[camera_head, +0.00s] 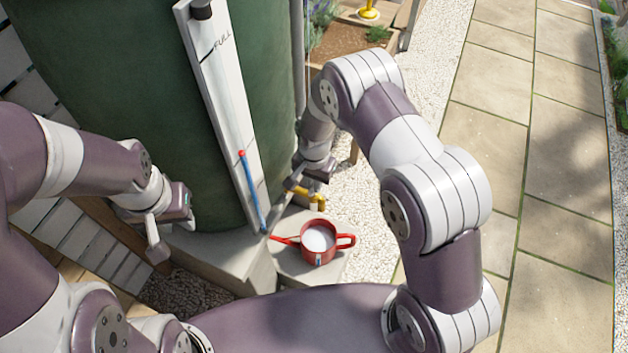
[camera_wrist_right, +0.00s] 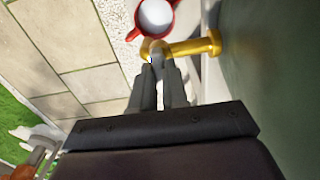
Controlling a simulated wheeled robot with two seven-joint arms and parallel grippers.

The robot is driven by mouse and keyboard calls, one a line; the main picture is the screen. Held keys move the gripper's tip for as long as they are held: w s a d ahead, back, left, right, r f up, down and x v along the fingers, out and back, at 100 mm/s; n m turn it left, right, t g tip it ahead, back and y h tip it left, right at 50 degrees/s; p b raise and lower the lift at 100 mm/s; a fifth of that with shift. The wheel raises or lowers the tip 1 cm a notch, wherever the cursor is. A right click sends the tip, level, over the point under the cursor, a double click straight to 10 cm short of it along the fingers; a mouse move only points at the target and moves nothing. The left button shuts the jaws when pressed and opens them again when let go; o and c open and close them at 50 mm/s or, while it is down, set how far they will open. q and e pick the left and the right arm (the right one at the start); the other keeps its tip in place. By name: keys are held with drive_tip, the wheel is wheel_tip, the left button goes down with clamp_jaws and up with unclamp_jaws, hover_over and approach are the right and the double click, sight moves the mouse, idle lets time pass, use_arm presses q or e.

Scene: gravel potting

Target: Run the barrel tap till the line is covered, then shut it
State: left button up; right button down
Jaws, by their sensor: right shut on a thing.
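The big green barrel (camera_head: 120,60) has a brass tap (camera_head: 318,203) low on its right side. My right gripper (camera_head: 297,183) is at the tap; in the right wrist view its fingers (camera_wrist_right: 157,52) are shut on the tap's brass handle end (camera_wrist_right: 152,46), and the brass body (camera_wrist_right: 195,46) runs off to the right. A red can (camera_head: 318,252) with a spout and a handle stands upright below the tap, pale inside; it also shows in the right wrist view (camera_wrist_right: 136,33). The line in it and any water stream cannot be made out. My left gripper (camera_head: 160,240) is away from the can, left of it.
A white gauge board (camera_head: 215,85) marked FULL leans on the barrel, with a blue tube and a red marker (camera_head: 241,153). The can stands on a grey block (camera_head: 290,272). Pale gravel and paving (camera_head: 530,170) lie to the right. A wooden planter (camera_head: 340,42) stands behind.

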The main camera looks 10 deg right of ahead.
drive_tip(key=shift+w+r, duration=0.1)
drive_tip(key=c, duration=1.1)
unclamp_jaws()
drive_tip(key=shift+c, duration=0.2)
wheel_tip(320, 180, up, 13)
drive_tip(key=p, duration=0.2)
drive_tip(key=shift+f, duration=0.2)
